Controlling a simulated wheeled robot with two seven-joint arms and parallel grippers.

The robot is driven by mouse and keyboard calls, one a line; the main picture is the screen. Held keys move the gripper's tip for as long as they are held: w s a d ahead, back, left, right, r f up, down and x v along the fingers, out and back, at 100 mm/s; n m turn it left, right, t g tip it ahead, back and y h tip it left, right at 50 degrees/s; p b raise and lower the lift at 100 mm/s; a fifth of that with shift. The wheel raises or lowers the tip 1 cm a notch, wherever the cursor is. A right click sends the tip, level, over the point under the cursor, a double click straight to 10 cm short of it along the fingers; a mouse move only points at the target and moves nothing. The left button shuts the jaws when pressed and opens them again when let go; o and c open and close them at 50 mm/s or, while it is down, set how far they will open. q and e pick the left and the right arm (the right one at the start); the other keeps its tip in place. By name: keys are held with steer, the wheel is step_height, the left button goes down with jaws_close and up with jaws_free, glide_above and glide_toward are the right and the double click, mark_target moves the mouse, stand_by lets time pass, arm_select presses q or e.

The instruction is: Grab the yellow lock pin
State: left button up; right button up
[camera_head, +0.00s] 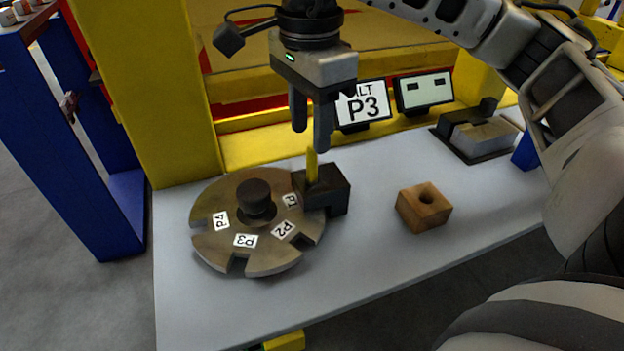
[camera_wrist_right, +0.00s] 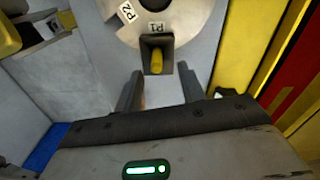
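The yellow lock pin (camera_head: 312,166) stands upright in a dark block (camera_head: 334,190) at the right edge of the round indexing disc (camera_head: 215,194), beside the P1 label. In the right wrist view the pin (camera_wrist_right: 157,62) shows inside the dark block, just beyond the fingertips. My right gripper (camera_head: 312,140) points down above the pin, its fingers apart. In the right wrist view the right gripper (camera_wrist_right: 160,85) is open, with nothing between its fingers. My left gripper is not in view.
A wooden block with a hole (camera_head: 425,208) sits on the grey table (camera_head: 370,255) to the right. A P3 display (camera_head: 363,105) and a second screen (camera_head: 424,91) stand behind. A dark fixture with a grey block (camera_head: 480,135) is at the back right. The front table is clear.

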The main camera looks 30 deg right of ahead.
mark_target(312, 156)
steer(key=shift+s+f+p, duration=0.15)
steer(key=shift+f+p, duration=0.05)
steer(key=shift+f, duration=1.15)
steer(key=shift+s+f+p, duration=0.1)
steer(key=shift+f+p, duration=0.05)
steer(key=shift+f, duration=1.2)
jaws_close()
